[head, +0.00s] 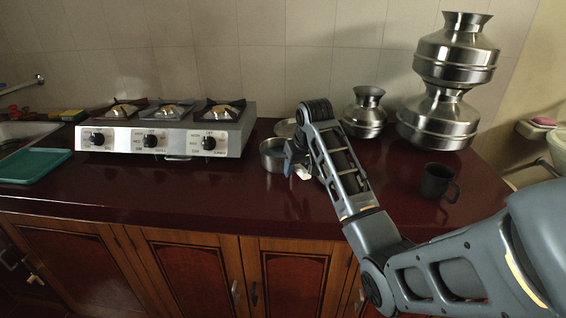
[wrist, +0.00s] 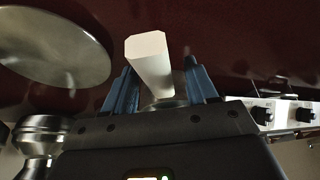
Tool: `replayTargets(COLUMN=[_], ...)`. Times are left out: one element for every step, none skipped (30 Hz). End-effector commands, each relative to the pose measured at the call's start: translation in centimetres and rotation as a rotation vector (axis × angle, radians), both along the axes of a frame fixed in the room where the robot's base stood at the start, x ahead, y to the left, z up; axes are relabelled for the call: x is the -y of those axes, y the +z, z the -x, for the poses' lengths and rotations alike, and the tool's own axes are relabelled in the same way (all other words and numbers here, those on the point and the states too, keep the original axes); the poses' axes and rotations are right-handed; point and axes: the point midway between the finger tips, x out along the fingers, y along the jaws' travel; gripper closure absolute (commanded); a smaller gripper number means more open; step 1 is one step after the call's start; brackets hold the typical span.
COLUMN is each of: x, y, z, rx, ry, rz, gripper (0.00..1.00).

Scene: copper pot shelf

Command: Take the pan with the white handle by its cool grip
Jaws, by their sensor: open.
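The pan (head: 270,155) is a round metal vessel on the dark red counter, right of the stove and partly hidden by my arm. Its white handle (head: 303,172) shows just below my gripper (head: 295,158). In the wrist view the white handle (wrist: 150,62) is a pale faceted bar between the two blue fingers of my gripper (wrist: 161,76). The fingers are open, with the handle nearer the left finger; I cannot tell whether they touch it. The pan's body is mostly hidden in the wrist view.
A round metal disc (wrist: 55,47) lies beside the handle in the wrist view. A three-burner stove (head: 165,130) stands left of the pan. Steel pots (head: 437,117) and a dark mug (head: 437,181) stand at right. The front counter is clear.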

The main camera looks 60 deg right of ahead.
Motion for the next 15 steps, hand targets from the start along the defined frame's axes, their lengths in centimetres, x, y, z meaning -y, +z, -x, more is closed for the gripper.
replayTargets(x=[0.00, -0.01, -0.01, -0.02, -0.02, -0.02, -0.03, -0.03, -0.03, -0.04, -0.05, -0.05, -0.05, -0.05, -0.05], y=[0.01, 0.02, 0.01, 0.01, -0.01, -0.04, -0.06, -0.09, -0.14, -0.17, -0.20, -0.25, -0.29, -0.32, -0.37], z=[-0.01, 0.00, 0.00, -0.01, -0.01, -0.01, -0.01, -0.01, -0.01, -0.01, -0.01, -0.02, -0.02, -0.02, -0.02], rx=[0.000, 0.000, 0.000, 0.000, 0.000, 0.000, 0.000, -0.001, -0.001, -0.001, -0.001, -0.001, -0.001, -0.001, -0.001], ry=[0.000, 0.000, 0.000, 0.000, 0.000, 0.000, 0.000, 0.000, 0.000, 0.000, 0.000, 0.000, 0.001, 0.001, 0.001], rz=[0.000, 0.000, 0.000, 0.000, 0.000, 0.000, 0.000, -0.001, -0.001, -0.001, -0.001, -0.001, 0.000, 0.000, 0.000], gripper=[0.43, 0.43, 0.43, 0.43, 0.43, 0.43, 0.43, 0.43, 0.43, 0.43, 0.43, 0.43, 0.43, 0.43, 0.43])
